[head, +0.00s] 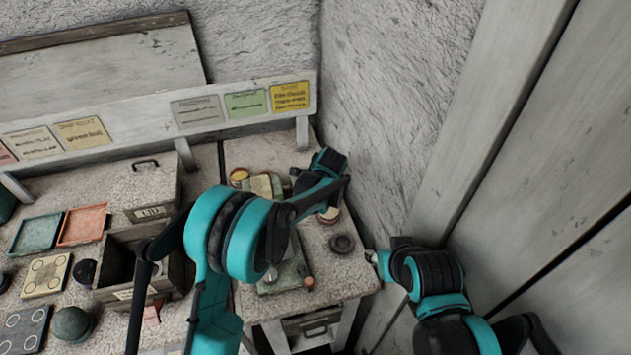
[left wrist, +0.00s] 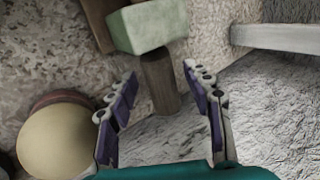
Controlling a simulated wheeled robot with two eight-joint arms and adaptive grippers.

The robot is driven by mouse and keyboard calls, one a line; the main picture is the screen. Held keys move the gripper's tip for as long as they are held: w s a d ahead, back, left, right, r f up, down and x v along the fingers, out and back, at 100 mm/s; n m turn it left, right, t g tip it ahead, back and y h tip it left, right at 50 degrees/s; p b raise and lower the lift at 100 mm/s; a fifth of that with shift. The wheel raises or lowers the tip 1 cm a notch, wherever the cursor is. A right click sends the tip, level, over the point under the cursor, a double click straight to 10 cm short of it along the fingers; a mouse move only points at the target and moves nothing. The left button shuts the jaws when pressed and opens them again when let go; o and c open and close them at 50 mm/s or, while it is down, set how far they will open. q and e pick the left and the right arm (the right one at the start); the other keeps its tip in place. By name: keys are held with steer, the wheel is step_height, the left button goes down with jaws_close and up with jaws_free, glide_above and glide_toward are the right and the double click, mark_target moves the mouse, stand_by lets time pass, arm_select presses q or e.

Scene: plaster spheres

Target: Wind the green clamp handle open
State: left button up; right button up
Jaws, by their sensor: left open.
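A pale green block (left wrist: 150,25) sits on top of a dark brown post (left wrist: 160,82) in the left wrist view. My left gripper (left wrist: 160,76) is open, its two fingers apart on either side of the post and below the block, with nothing visibly gripped. In the head view my left arm reaches over the right worktop, and its gripper (head: 297,178) is small and partly hidden by its own wrist. A greenish metal base (head: 287,277) shows partly behind the arm, with a small reddish knob (head: 308,283). My right gripper (head: 374,258) is near the worktop's right edge; its finger opening is unclear.
A tan round-topped object (left wrist: 60,140) is close left of the left fingers. A dark round piece (head: 342,243) lies on the worktop. A rough wall (head: 385,110) stands close at the right. An open wooden box (head: 118,262) and several trays are at the left.

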arm_select(q)
steer(key=v, duration=1.1)
steer(key=shift+s+r, duration=0.2)
steer(key=shift+s, duration=0.1)
steer(key=shift+w+d, duration=0.1)
steer(key=w+g+p, duration=0.1)
steer(key=w, duration=0.1)
steer(key=w+a+g+p, duration=0.1)
steer(key=w+g, duration=0.1)
steer(key=w+f+g+p, duration=0.1)
steer(key=w+g, duration=0.1)
steer(key=shift+w+a+f+p, duration=0.15)
steer(key=shift+w+p, duration=0.15)
steer(key=shift+w, duration=0.1)
steer(key=shift+w+a+f+g+h+p, duration=0.2)
steer(key=shift+w+a+g+h+p, duration=0.35)
steer(key=shift+g, duration=0.25)
steer(key=shift+s+f, duration=0.2)
steer(key=shift+f, duration=0.2)
step_height(320, 180, down, 7)
steer(key=shift+s+d+f+b, duration=0.1)
steer(key=shift+s+b, duration=0.05)
steer(key=shift+b, duration=1)
